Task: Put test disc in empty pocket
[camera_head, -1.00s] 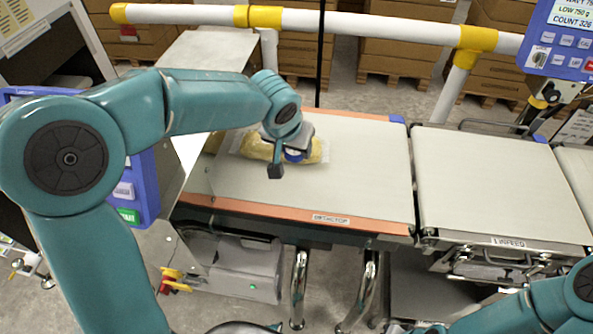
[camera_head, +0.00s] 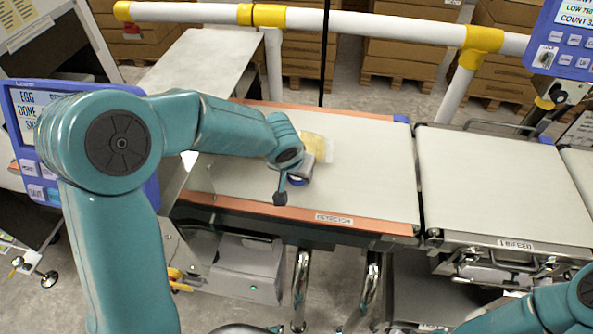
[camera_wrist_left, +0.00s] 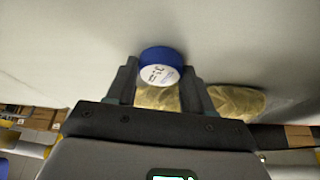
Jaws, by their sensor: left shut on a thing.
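The test disc (camera_wrist_left: 162,55), blue-rimmed with a white printed face, sits between the fingers of my left gripper (camera_wrist_left: 159,70) in the left wrist view. In the head view my left gripper (camera_head: 291,184) is over the near part of the detector belt, shut on the disc, whose blue edge (camera_head: 297,181) just shows. A yellowish clear-wrapped pack (camera_head: 318,148) lies on the belt behind the gripper, partly hidden by my wrist; it also shows in the left wrist view (camera_wrist_left: 237,100). I see no empty pocket. My right gripper is out of view.
The pale detector belt (camera_head: 370,170) has orange side rails (camera_head: 260,203) and clear room right of the gripper. The infeed belt (camera_head: 490,190) beyond is bare. A white and yellow guard rail (camera_head: 400,32) runs behind. A blue control panel (camera_head: 30,110) stands at left.

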